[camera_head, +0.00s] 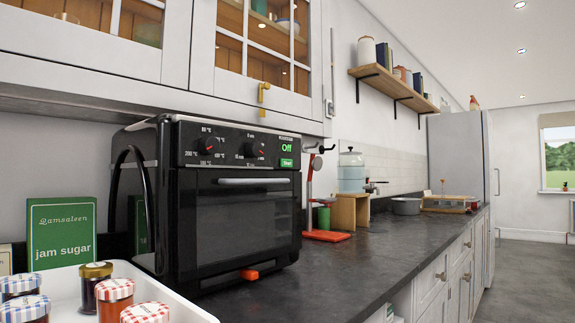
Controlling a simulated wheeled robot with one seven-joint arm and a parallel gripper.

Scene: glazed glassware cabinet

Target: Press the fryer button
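A black fryer (243,225) shaped like a small oven stands on the dark counter, under the glazed cabinet. Its front panel has two dials with red marks and a green "Off" readout. A small green button (286,163) with white lettering, which seems to read "Start", sits just below the readout at the panel's right end. The fryer door, with a silver bar handle (253,181), is shut. My gripper is not in view, and nothing covers the button.
The white glazed cabinet (90,42) with a brass latch overhangs the fryer. A white tray (190,306) of lidded jars and a green jam sugar box (62,233) stand at left. A red stand (325,236) is right of the fryer. The counter (330,268) in front is largely clear.

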